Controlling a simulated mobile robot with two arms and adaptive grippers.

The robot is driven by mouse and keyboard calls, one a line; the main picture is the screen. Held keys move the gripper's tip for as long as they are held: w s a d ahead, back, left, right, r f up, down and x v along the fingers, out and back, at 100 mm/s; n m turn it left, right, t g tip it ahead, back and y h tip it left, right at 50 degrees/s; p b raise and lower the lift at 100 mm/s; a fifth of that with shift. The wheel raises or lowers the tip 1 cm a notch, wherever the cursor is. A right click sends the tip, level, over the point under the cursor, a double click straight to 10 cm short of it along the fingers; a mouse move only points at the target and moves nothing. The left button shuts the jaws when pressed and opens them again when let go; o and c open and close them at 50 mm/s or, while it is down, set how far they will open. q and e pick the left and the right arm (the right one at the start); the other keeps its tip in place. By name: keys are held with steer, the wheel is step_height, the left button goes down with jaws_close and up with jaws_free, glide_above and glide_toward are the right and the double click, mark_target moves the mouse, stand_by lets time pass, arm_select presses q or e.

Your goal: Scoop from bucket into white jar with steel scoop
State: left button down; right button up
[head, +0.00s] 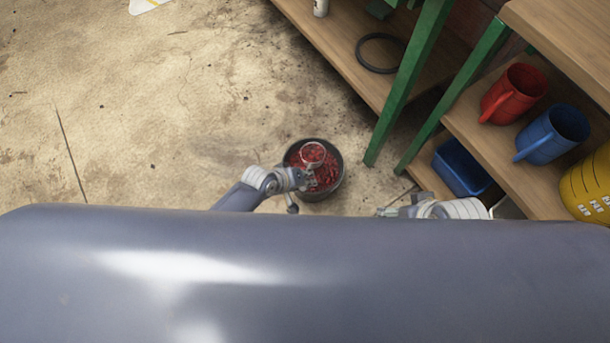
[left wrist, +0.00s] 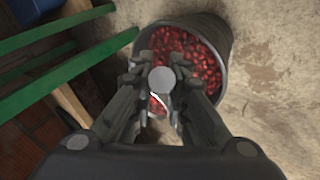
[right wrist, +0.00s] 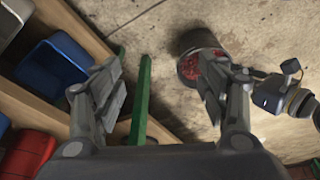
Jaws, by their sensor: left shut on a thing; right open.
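A dark bucket (head: 338,187) holding red cherries (head: 326,176) stands on the floor; it also shows in the left wrist view (left wrist: 226,50) and the right wrist view (right wrist: 187,43). My left gripper (head: 305,178) is shut on the steel scoop (head: 313,153) over the bucket. Red shows inside the scoop's round rim; I cannot tell how full it is. In the left wrist view the handle's round end (left wrist: 162,80) sits between the fingers and hides most of the scoop. My right gripper (right wrist: 165,90) is open and empty, right of the bucket. I cannot surely identify the white jar.
A green-legged wooden shelf (head: 380,90) stands right of the bucket. It holds a red jug (head: 515,92), a blue jug (head: 553,135), a blue bin (head: 460,167) and a yellow container (head: 590,185). A white object (right wrist: 12,20) shows beside the blue bin. Floor left is clear.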

arm_select(q)
steer(key=shift+s+d+r+m+t+y+p, duration=0.2)
steer(key=shift+r+m+t+y+p, duration=0.15)
steer(key=shift+t+p, duration=0.45)
arm_select(e)
steer(key=x, duration=0.6)
steer(key=shift+s+f, duration=0.3)
arm_select(q)
steer(key=shift+f, duration=0.1)
arm_select(e)
steer(key=shift+a, duration=0.1)
steer(key=shift+f, duration=0.1)
arm_select(q)
steer(key=shift+r+p, duration=0.8)
steer(key=shift+p, duration=0.15)
steer(key=shift+r+p, duration=1.7)
steer(key=shift+p, duration=0.1)
arm_select(e)
steer(key=s+f, duration=0.3)
steer(key=f, duration=0.5)
steer(key=s+f+g, duration=0.1)
steer(key=s+f, duration=0.2)
steer(key=f, duration=0.5)
steer(key=shift+d+f+g, duration=0.3)
steer(key=shift+d, duration=0.05)
